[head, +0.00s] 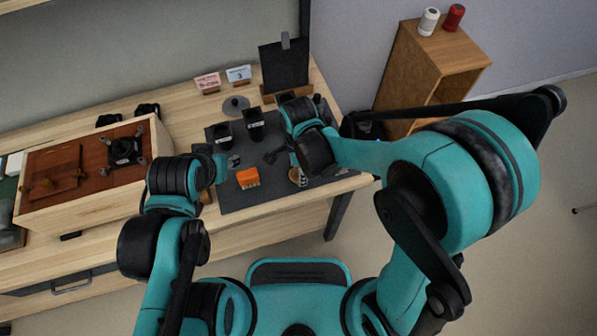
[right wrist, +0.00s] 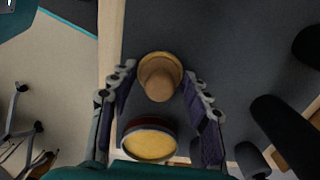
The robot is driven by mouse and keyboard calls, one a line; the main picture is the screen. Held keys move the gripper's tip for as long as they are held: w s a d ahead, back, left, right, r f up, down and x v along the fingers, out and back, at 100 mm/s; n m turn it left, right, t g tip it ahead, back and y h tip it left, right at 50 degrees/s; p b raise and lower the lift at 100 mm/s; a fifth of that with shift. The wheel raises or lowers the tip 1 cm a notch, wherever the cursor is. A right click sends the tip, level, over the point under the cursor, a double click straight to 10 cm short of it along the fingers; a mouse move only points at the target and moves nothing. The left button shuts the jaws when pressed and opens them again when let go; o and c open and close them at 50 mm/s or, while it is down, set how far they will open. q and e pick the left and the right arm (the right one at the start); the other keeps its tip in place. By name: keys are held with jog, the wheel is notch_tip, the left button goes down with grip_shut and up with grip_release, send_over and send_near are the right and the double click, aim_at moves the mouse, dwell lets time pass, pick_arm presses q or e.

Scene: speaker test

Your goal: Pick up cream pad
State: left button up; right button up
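In the right wrist view, a round tan piece with a raised blunt middle (right wrist: 160,82) lies on a dark surface between the fingertips of my right gripper (right wrist: 158,78). A pale cream-yellow disc (right wrist: 150,145) with a dark red rim shows closer to the palm, also between the fingers. I cannot tell for sure which is the cream pad. The fingers are apart, one on each side; contact is unclear. In the head view, my right gripper (head: 294,164) is low over the mat's right part, partly hidden by its wrist. My left gripper (head: 219,164) is at the mat's left edge, its fingers unclear.
The dark mat (head: 275,192) lies on the wooden table. An orange block (head: 248,178) and black cups (head: 254,118) are on it. A wooden box (head: 90,205) stands at left, a black board (head: 284,66) behind. A wooden shelf (head: 450,55) stands right of the table.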

jog(key=c, duration=0.3)
jog(key=shift+r+p, duration=0.35)
jog(key=shift+r, duration=0.25)
jog(key=r, duration=0.1)
jog(key=r+p, duration=0.1)
jog(key=d+r+p, duration=0.1)
jog(key=r, duration=0.1)
jog(key=shift+s, duration=0.3)
jog(key=s+d+r+p, duration=0.4)
jog(key=s+d+r, duration=0.1)
jog(key=d, duration=0.4)
jog(key=shift+s+r, duration=0.2)
jog(key=shift+r, duration=0.2)
jog(key=o, duration=0.7)
jog(key=c, duration=0.5)
